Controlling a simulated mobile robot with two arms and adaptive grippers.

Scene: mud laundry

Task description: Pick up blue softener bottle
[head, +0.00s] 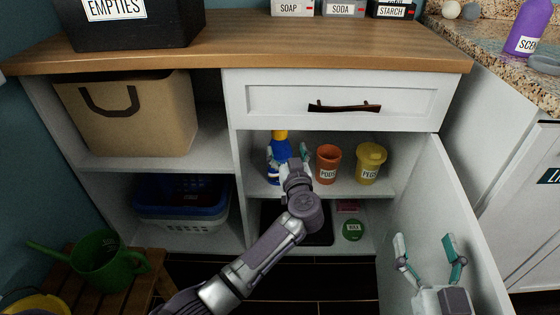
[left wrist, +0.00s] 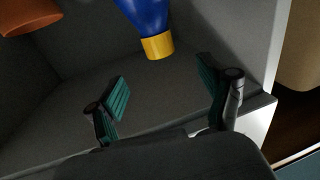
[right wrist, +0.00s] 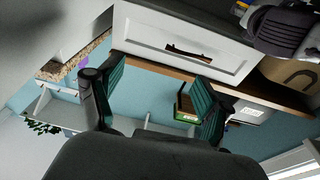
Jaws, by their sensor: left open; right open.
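The blue softener bottle (head: 281,150) with a yellow cap stands upright on the upper shelf inside the open cabinet, at the left side. My left gripper (head: 288,153) is open in front of it and hides part of its lower body. In the left wrist view the bottle (left wrist: 148,14) and its yellow cap (left wrist: 157,46) appear upside down, beyond and between the open fingers (left wrist: 167,98), with nothing gripped. My right gripper (head: 430,250) is open and empty in front of the open door; its spread fingers also show in the right wrist view (right wrist: 160,95).
An orange pods cup (head: 327,163) and a yellow pegs jar (head: 370,164) stand right of the bottle. A green tin (head: 352,230) is on the shelf below. The cabinet's left partition is close to the bottle. The open door (head: 440,215) bounds the right side; the drawer (head: 340,100) is above.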

